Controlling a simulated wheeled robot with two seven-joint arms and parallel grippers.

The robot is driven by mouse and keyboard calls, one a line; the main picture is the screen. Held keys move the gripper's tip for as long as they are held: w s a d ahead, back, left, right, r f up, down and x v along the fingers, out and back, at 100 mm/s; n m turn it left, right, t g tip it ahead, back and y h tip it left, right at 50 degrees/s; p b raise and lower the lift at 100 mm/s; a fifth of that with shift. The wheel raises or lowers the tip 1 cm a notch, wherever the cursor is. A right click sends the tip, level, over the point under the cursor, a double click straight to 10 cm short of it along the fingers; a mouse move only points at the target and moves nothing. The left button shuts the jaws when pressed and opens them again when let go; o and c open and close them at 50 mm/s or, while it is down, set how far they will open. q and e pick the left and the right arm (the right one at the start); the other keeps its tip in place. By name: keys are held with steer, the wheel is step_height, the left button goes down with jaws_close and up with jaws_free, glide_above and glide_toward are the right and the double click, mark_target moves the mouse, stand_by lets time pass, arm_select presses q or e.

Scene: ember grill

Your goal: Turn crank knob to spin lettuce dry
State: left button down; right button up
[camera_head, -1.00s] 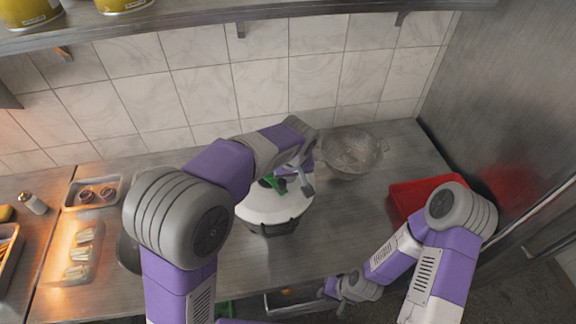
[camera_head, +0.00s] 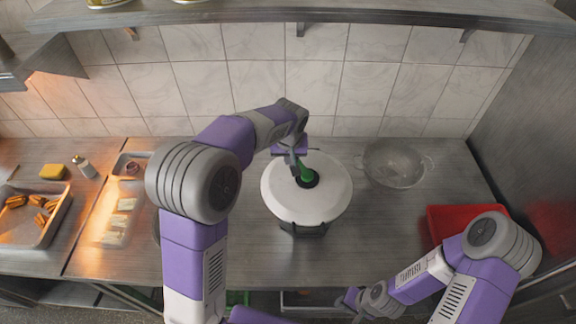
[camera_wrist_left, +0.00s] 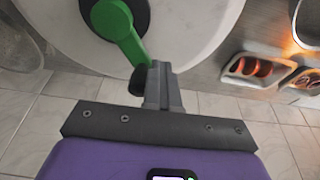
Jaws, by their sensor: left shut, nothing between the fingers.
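The salad spinner (camera_head: 330,196) stands on the steel counter with a round white lid and a dark base. Its green crank (camera_head: 306,173) sits on a dark hub at the lid's centre and points toward the back wall. The crank also shows in the left wrist view (camera_wrist_left: 122,28), with a dark knob (camera_wrist_left: 138,80) at its outer end. My left gripper (camera_wrist_left: 160,80) is shut and empty, its fingertips right beside the knob; I cannot tell if they touch. In the head view my left gripper (camera_head: 292,158) partly hides the crank end. My right gripper (camera_head: 350,299) is low at the counter's front edge, its jaws unclear.
A metal colander (camera_head: 394,165) stands right of the spinner, with a red tray (camera_head: 450,222) farther right. Trays of food (camera_head: 45,232) lie at the left. A tiled wall and a shelf (camera_head: 400,14) bound the back. Counter in front of the spinner is clear.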

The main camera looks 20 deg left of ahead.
arm_select(q)
steer(key=shift+w+d, duration=0.2)
steer(key=shift+w, duration=0.35)
steer(key=shift+w+d, duration=0.1)
steer(key=shift+w, duration=0.15)
steer(key=shift+s, duration=0.1)
steer(key=c, duration=1.8)
jaws_free()
steer(key=shift+c, duration=0.2)
steer(key=o, duration=0.5)
steer(key=shift+c, duration=0.2)
